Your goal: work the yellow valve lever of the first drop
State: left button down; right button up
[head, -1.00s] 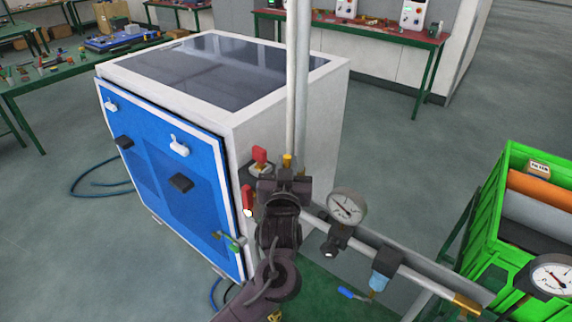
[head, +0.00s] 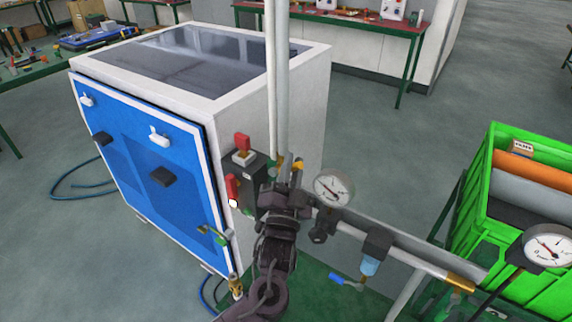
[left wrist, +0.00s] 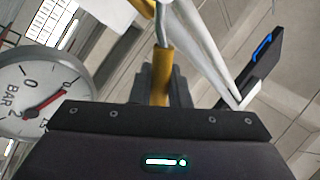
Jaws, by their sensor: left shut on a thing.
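The yellow valve lever (head: 298,164) shows as a short yellow tip just right of the upright pipe in the head view. In the left wrist view the yellow lever (left wrist: 162,75) stands upright between the dark fingers. My left gripper (head: 286,190) is shut on this lever. It hides most of the lever and the valve body. My right gripper is not in view.
A round gauge (head: 333,187) sits close to the right of my left gripper. A box with red switches (head: 241,175) is close on the left, beside the blue-doored cabinet (head: 160,170). A green crate (head: 500,215) stands at the right.

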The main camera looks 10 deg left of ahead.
pick_arm(q)
jog(key=shift+s+d+f+m+h+b, duration=0.1)
jog(key=shift+d+f+m+h+b, duration=0.45)
jog(key=shift+m+h, duration=1.4)
jog(key=shift+s+d+f+m+h+b, duration=0.1)
jog(key=shift+f+m+h+b, duration=0.9)
jog(key=shift+m, duration=1.65)
jog(key=shift+s+d+f+m+h+b, duration=0.1)
jog(key=shift+d+f+m+h+b, duration=0.2)
jog(key=shift+f+m+h, duration=1.3)
jog(key=shift+r+m+h, duration=0.45)
jog(key=shift+m, duration=0.45)
jog(key=c, duration=1.4)
grip_release()
jog(key=shift+c, duration=0.2)
jog(key=b+v, duration=0.2)
jog(key=v, duration=0.5)
jog(key=shift+s+a+f+b, duration=0.15)
jog(key=shift+s+f+b, duration=0.1)
jog(key=shift+s+b, duration=0.1)
